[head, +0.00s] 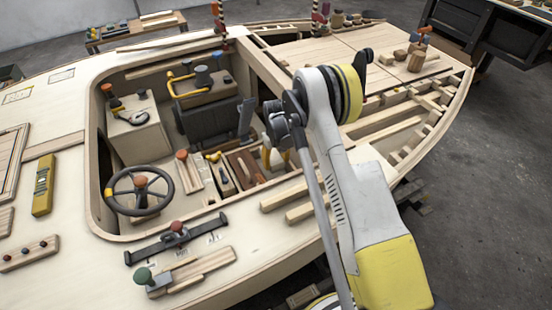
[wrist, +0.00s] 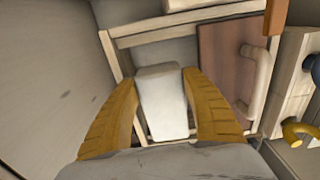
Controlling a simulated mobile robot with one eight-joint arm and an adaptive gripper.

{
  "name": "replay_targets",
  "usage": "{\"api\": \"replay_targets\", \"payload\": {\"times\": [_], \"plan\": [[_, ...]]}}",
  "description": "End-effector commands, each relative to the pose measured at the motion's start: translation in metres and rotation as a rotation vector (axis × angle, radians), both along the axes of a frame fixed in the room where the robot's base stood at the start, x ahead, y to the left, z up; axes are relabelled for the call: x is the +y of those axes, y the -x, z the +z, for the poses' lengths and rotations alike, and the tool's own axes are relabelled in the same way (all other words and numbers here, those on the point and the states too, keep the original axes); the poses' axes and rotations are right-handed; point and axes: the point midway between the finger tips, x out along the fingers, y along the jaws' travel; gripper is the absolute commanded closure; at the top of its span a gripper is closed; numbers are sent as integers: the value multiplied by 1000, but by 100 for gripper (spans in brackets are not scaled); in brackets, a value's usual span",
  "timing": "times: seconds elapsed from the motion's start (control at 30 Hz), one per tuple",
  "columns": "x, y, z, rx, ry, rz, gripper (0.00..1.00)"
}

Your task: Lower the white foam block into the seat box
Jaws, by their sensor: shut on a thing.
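The white foam block (wrist: 161,100) is between the two yellow fingers of my gripper (wrist: 163,98) in the wrist view. Both fingers press on its sides, and its near end reaches back toward the palm. Beyond and below it is the pale wooden frame of what looks like the seat box (wrist: 110,55), with a grey inside. The block appears over the opening; its depth against the rim cannot be told. In the head view my gripper (head: 272,157) points down into the right part of the cockpit, and the arm hides much of this spot.
A brown panel with a pale handle (wrist: 228,62) lies right of the opening, and it also shows in the head view (head: 243,168). Blue and yellow fittings (wrist: 300,130) stand at the right edge. A grey wall (wrist: 45,70) rises at left. A steering wheel (head: 139,191) is in the cockpit.

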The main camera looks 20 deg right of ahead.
Motion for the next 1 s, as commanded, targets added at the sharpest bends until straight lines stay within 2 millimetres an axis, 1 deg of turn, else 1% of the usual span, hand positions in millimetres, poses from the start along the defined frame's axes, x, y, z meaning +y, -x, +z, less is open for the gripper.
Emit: {"api": "replay_targets", "payload": {"times": [0.3,0.6,0.8,1.0], "plan": [[0,0,-25,0,0,0,71],[0,0,-45,0,0,0,71],[0,0,-52,0,0,0,71],[0,0,-53,0,0,0,71]]}}
